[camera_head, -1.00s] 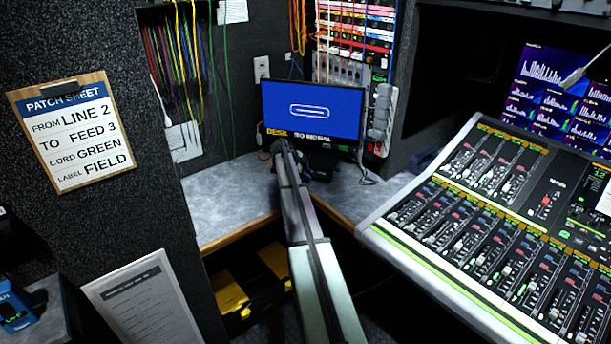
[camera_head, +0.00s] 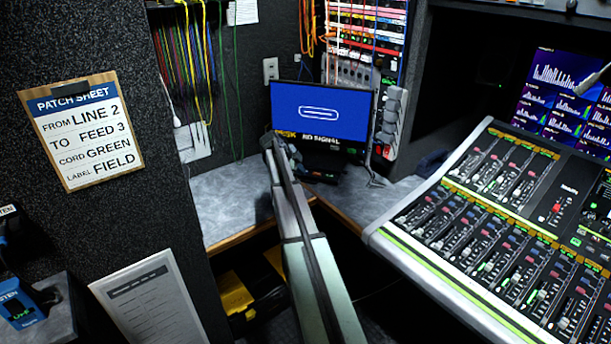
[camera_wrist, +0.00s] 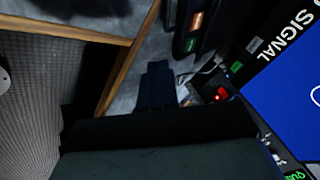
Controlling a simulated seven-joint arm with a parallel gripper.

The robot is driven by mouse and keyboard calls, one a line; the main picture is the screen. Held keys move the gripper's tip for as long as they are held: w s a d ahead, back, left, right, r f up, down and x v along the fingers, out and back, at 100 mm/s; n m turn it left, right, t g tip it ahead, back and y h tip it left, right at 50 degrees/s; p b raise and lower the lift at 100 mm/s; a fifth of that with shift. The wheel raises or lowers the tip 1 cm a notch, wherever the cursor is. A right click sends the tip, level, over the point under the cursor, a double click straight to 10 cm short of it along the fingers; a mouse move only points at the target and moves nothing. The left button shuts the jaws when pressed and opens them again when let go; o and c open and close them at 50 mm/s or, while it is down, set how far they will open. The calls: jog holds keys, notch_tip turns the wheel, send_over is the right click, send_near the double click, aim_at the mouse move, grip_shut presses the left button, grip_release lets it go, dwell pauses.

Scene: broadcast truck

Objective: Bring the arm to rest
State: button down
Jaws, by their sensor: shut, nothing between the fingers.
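My arm reaches from the bottom middle of the head view up over the grey counter (camera_head: 225,200). My gripper (camera_head: 270,140) is at its far end, just off the lower left corner of the blue-screened monitor (camera_head: 320,108). In the wrist view the dark fingers of my gripper (camera_wrist: 158,84) are together, with nothing seen between them. The finger detail is dark. I cannot tell from these views how far the gripper is above the counter.
The mixing console (camera_head: 480,215) fills the right side. A clipboard patch sheet (camera_head: 82,130) hangs on the left wall. Coloured cords (camera_head: 185,75) hang behind the counter. A patch panel (camera_head: 365,40) stands behind the monitor. Yellow-and-black cases (camera_head: 235,290) sit under the counter.

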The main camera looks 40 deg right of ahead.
jog(key=shift+a+r, duration=0.3)
jog(key=shift+r, duration=0.15)
jog(key=s+a+f+n+y, duration=0.1)
jog(key=a+n, duration=0.1)
jog(key=n, duration=0.4)
jog(key=s+a+f+n+t, duration=0.1)
jog(key=a+n, duration=0.1)
jog(key=n, duration=0.3)
jog(key=s+a+f+n+y, duration=0.1)
jog(key=s+a+f+n, duration=0.1)
jog(key=n, duration=0.4)
jog(key=shift+a+f+n+t+y, duration=0.1)
jog(key=shift+a+n+t+y, duration=0.2)
jog(key=shift+a, duration=0.05)
jog(key=s+a+f+n+g+y, duration=0.2)
jog(key=s+a+f+n+y, duration=0.35)
jog(key=s+a+f, duration=1.55)
jog(key=s+a+f+n+g, duration=0.1)
jog(key=s+a+f, duration=0.4)
jog(key=s, duration=0.6)
jog(key=s+a+f+n+g, duration=0.2)
jog(key=s+a+f, duration=0.3)
jog(key=s+a, duration=0.3)
jog(key=s+a+f+n+g, duration=0.1)
jog(key=s+a+f, duration=0.4)
jog(key=s, duration=0.9)
jog(key=shift+a+f+n+g+h, duration=0.35)
jog(key=shift+a+g, duration=0.4)
jog(key=shift+g, duration=0.15)
